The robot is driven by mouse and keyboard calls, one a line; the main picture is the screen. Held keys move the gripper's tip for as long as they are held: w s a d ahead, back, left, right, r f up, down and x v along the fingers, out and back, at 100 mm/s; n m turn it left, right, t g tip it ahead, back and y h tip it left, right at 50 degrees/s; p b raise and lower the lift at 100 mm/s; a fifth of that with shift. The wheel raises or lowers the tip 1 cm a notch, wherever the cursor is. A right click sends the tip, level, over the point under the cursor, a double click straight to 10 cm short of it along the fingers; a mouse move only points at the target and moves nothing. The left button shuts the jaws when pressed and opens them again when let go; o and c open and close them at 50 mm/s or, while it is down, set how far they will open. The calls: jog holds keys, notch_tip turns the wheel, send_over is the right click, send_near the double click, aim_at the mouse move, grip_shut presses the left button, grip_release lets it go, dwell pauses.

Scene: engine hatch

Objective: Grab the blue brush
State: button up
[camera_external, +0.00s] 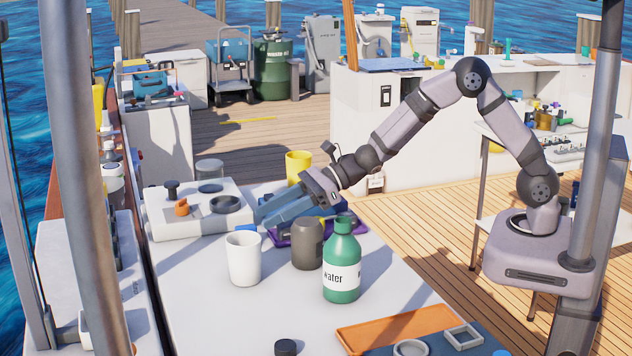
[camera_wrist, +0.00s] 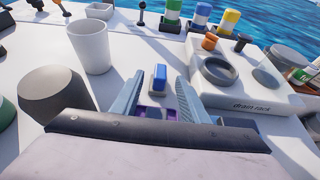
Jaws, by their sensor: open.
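In the external view a bit of blue (camera_external: 248,228) shows below my fingertips, probably the same brush. My gripper (camera_external: 262,217) is open and low over the worktop, tilted down to the left. In the wrist view my gripper (camera_wrist: 158,84) has nothing between its fingers but the brush ahead. I cannot tell whether the fingers touch it.
A white cup (camera_external: 243,259), a dark grey cup (camera_external: 307,245) and a green water bottle (camera_external: 342,265) stand in front of my gripper. A purple tray (camera_external: 296,238) lies under it. The white drain rack (camera_external: 160,220) is at left, a yellow mug (camera_external: 298,166) behind.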

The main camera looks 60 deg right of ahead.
aim_at(249, 225)
jog(key=shift+w+a+f, duration=0.1)
jog(key=shift+w+a, duration=0.05)
jog(key=shift+p+x, duration=1.05)
jog(key=shift+x, duration=1.45)
jog(key=shift+f, duration=0.1)
jog(key=shift+c, duration=0.3)
grip_shut()
